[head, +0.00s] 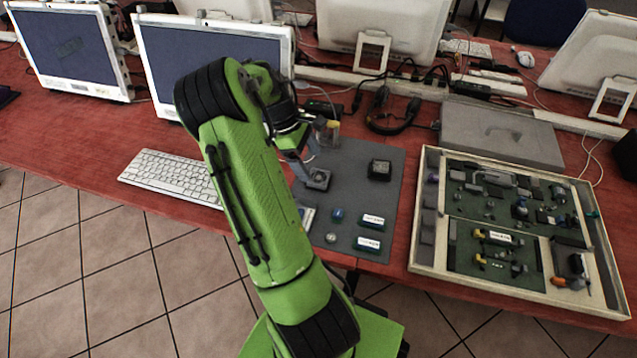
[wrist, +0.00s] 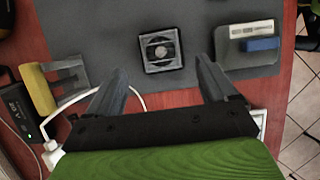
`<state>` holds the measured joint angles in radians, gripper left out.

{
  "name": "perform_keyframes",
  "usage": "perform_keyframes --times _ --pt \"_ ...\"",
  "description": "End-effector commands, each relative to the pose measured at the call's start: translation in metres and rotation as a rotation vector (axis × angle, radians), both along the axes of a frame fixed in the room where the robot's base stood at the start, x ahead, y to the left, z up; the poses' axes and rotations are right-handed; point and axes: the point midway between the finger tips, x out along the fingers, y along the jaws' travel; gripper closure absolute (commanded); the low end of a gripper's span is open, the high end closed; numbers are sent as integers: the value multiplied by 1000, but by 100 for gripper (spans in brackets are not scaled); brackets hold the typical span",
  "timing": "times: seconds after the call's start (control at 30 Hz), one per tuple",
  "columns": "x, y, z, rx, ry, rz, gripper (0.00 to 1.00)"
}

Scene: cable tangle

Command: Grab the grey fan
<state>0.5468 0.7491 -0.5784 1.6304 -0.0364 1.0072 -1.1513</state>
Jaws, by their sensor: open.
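The grey fan (wrist: 161,50) is a small square frame with a dark round centre, lying flat on the dark grey mat (wrist: 100,25). In the head view the fan (head: 318,180) is near the mat's left edge, just beside my fingers. My gripper (wrist: 162,68) is open and empty. In the wrist view its fingers point toward the fan, one to each lower side, and the fan lies just ahead of the gap between them. In the head view my gripper (head: 299,163) is partly hidden by my arm.
A blue and white piece (wrist: 250,42) lies right of the fan in the wrist view. A yellow and grey part (wrist: 52,88) is at left, with a white cable below the fingers. A dark square part (head: 379,170) and labelled pieces share the mat. A parts tray (head: 432,200) stands right.

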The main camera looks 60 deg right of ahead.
Motion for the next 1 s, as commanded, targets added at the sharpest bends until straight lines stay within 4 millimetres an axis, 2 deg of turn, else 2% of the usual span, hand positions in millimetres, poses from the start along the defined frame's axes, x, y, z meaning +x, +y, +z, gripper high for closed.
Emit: perform_keyframes --times 0.23,0.5,0.83,1.0 --pt "-20 -2 -42 1 1 -2 15" --pt "-22 -2 -45 -1 -1 -1 15" --pt "-22 -2 -45 0 -1 -1 63" --pt "-22 -2 -44 -1 -1 -1 63"
